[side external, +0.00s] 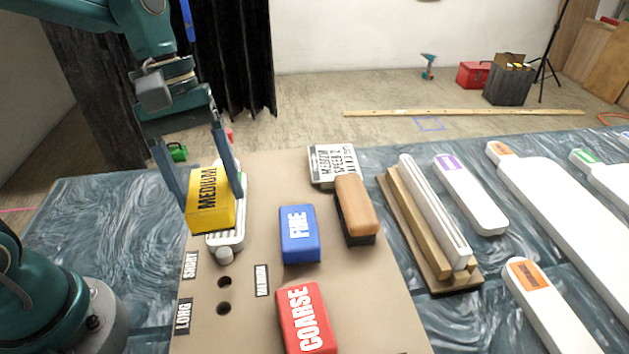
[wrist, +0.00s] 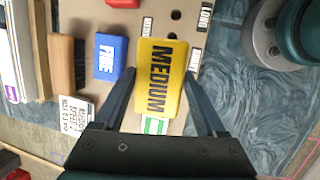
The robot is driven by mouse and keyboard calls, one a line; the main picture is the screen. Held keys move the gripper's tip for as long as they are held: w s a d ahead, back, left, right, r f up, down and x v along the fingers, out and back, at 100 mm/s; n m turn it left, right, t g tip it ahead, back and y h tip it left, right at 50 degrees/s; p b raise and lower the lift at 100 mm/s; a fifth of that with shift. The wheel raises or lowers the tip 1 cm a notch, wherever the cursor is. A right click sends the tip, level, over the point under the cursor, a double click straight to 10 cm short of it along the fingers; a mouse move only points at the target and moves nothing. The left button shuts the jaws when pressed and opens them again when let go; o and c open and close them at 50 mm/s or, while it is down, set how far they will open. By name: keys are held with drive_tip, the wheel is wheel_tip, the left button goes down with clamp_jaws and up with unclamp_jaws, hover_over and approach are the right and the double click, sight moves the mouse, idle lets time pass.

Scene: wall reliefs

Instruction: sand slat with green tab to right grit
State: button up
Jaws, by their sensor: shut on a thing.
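My gripper (side external: 211,200) is shut on the yellow MEDIUM block (side external: 203,217), with one finger on each side; both also show in the wrist view, the gripper (wrist: 161,72) around the block (wrist: 158,62). The blue FINE block (side external: 299,248) and red COARSE block (side external: 303,335) lie on the brown board. A white slat (side external: 611,180) with a green tab (side external: 583,156) lies at the far right, cut by the frame edge.
The brown board (side external: 260,325) has two holes and SHORT and LONG labels. A wooden rack (side external: 415,215) and white slats with purple (side external: 465,190) and orange (side external: 550,305) tabs fill the right.

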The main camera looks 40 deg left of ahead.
drive_tip(key=shift+f, duration=2.7)
drive_tip(key=shift+w+a+f, duration=0.2)
drive_tip(key=shift+w+f, duration=0.1)
drive_tip(key=shift+f, duration=0.35)
drive_tip(key=shift+c, duration=0.5)
drive_tip(key=shift+w+a+f, duration=0.1)
drive_tip(key=shift+w+a, duration=3.6)
drive_tip(key=shift+w, duration=0.1)
drive_tip(key=shift+s+d, duration=4.05)
drive_tip(key=shift+s, duration=0.1)
drive_tip(key=shift+v, duration=1.25)
drive_tip(key=shift+d+r, duration=0.2)
drive_tip(key=shift+r, duration=2.7)
